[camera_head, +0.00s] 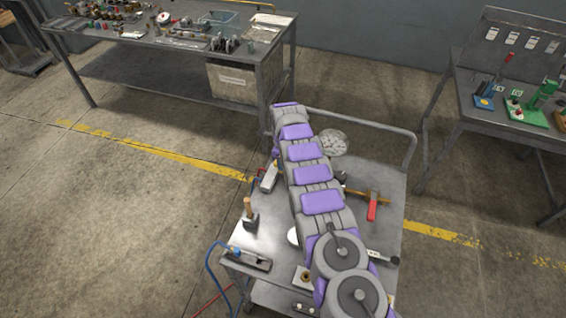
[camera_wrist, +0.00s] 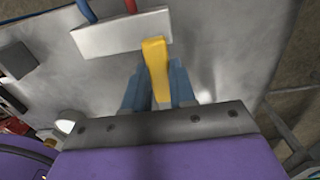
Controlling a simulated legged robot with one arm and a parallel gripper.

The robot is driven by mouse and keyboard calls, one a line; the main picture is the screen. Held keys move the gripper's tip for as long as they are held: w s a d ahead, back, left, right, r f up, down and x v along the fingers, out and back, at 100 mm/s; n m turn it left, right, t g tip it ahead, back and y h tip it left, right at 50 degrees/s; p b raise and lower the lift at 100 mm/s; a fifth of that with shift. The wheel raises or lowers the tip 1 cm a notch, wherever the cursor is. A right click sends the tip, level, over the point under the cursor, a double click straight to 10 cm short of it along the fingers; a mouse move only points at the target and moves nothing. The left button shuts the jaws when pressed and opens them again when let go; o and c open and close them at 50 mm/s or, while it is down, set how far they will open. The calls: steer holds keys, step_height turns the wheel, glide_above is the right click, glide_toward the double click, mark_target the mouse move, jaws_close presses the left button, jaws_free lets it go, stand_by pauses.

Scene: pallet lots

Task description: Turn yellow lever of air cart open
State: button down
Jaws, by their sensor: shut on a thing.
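In the wrist view, the yellow lever (camera_wrist: 156,62) extends from a pale metal block (camera_wrist: 122,34) down between the fingers of my gripper (camera_wrist: 158,88). The blue fingers are shut on the lever, one on each side. A blue and a red hose enter the block's top edge. In the head view, a grey metal cart (camera_head: 392,205) stands under my grey and purple arm, with blue and red hoses at its left side. The lever and my fingers cannot be made out in the head view.
On the cart lie a red-headed hammer (camera_head: 372,207), a wooden-handled tool (camera_head: 249,214) and a round perforated disc (camera_head: 333,143). A cluttered workbench (camera_head: 120,62) stands at the back left, another table (camera_head: 480,112) at the right. Floor at the left is clear.

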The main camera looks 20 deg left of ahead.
steer(key=shift+w+a+r, duration=0.15)
stand_by(0.3)
steer(key=c, duration=1.3)
jaws_free()
steer(key=o, duration=0.4)
steer(key=shift+a+f, duration=0.15)
steer(key=shift+f, duration=0.05)
